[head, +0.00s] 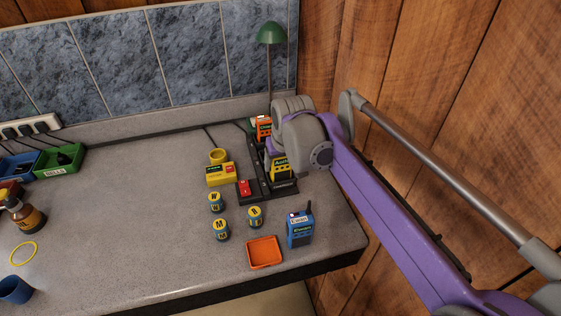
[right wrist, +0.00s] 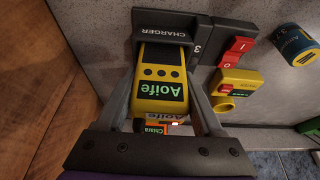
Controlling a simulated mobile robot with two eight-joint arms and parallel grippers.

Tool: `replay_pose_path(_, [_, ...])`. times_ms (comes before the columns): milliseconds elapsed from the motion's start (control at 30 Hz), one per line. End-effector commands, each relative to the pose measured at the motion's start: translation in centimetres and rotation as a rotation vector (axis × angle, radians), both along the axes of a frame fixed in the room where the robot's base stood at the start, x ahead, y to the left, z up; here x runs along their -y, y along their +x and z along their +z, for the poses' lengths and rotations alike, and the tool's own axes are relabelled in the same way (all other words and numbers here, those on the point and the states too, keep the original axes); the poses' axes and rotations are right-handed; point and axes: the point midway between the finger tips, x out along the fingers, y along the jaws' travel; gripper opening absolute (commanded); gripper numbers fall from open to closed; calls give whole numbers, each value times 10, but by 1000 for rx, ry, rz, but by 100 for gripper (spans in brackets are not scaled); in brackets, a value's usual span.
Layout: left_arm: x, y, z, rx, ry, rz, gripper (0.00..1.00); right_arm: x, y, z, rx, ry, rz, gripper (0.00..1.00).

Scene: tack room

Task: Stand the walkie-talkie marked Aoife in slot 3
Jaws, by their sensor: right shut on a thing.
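The yellow walkie-talkie marked Aoife (head: 281,169) is upright at the near end of the black charger (head: 284,187). In the right wrist view the walkie-talkie (right wrist: 160,72) is between the fingers of my right gripper (right wrist: 163,92), which is shut on it. Its lower end is at the charger (right wrist: 165,25), beside the number 3 (right wrist: 197,49). I cannot tell whether its base touches the slot floor. In the head view my wrist hides the fingers. An orange walkie-talkie (head: 264,127) stands farther back in the charger. My left gripper is out of view.
A blue walkie-talkie (head: 299,231), an orange tray (head: 264,264) and several small canisters (head: 221,230) are nearer. A green lamp (head: 271,33) rises behind. The counter's middle is clear.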

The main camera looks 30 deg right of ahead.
Motion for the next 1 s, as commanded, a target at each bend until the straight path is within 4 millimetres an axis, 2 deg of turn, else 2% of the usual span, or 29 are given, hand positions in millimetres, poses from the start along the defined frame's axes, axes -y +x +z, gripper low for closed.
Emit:
replay_pose_path(900, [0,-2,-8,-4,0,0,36,0,0,-13,0,0,0,0])
replay_pose_path(933, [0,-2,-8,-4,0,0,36,0,0,-13,0,0,0,72])
replay_pose_path(1000, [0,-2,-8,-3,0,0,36,0,0,-13,0,0,0,81])
